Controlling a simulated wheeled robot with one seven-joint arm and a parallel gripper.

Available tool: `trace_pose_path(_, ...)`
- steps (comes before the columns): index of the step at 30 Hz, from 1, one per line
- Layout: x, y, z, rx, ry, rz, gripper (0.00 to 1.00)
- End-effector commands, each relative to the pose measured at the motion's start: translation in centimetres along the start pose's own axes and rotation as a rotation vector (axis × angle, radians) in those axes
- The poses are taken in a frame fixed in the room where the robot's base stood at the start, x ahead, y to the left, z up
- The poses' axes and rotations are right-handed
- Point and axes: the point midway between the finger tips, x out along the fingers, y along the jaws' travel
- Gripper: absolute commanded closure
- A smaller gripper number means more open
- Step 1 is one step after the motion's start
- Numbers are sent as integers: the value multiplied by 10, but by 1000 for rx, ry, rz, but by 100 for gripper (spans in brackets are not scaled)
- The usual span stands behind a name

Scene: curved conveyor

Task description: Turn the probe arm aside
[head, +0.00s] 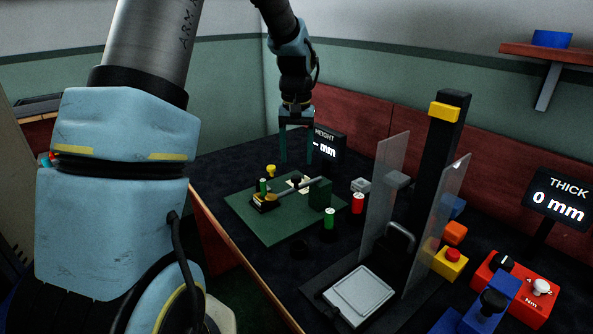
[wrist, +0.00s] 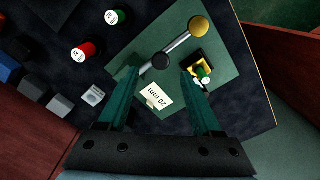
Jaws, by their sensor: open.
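The probe arm (head: 297,188) is a thin metal rod above a green board (head: 245,226). My gripper (head: 297,161) is open and empty, pointing down above the board's far side. In the wrist view, the black knob appears between its fingertips (wrist: 159,71); contact is not visible.
A "20 mm" card (wrist: 159,97) lies on the board. A red can (head: 358,203) and another green can (head: 330,218) stand right of it. Clear panels (head: 388,190) flank a tall black column farther right. A height display (head: 325,145) stands behind my gripper.

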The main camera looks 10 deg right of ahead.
Motion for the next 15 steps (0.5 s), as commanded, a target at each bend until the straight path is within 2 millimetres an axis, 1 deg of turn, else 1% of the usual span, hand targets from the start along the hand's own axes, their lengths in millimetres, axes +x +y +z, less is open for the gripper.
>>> trace_pose_path(3,-22,0,-1,1,5,0,34)
trace_pose_path(7,-40,0,-1,1,2,0,34)
trace_pose_path(10,-48,0,0,0,1,0,34)
trace_pose_path(15,-52,0,0,0,-1,0,34)
